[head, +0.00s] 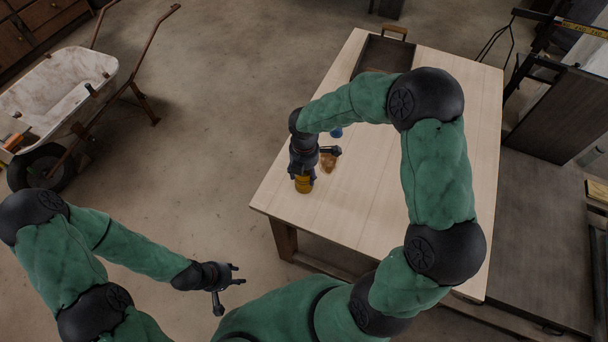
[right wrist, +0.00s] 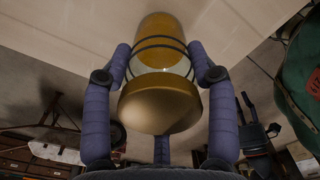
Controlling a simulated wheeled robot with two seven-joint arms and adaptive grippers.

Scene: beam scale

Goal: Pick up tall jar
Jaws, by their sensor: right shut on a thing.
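The tall jar (right wrist: 160,100) is clear glass with amber contents, dark bands and a gold lid; it fills the middle of the right wrist view, lid end nearest the camera. My right gripper (head: 308,167) is over the table's left part, its fingers closed around the jar's sides. In the head view a yellow-gold part (head: 303,184) shows below this gripper, seemingly the jar; the gripper hides the rest. I cannot tell whether the jar touches the table. My left gripper (head: 230,284) is open and empty, off the table's near left side.
The pale wooden table (head: 370,215) has a dark tray (head: 385,55) at its far end. A small orange-brown thing (head: 328,163) and a blue thing (head: 336,132) lie close to my right gripper. A wheelbarrow (head: 70,85) stands at the left. The table's near part is clear.

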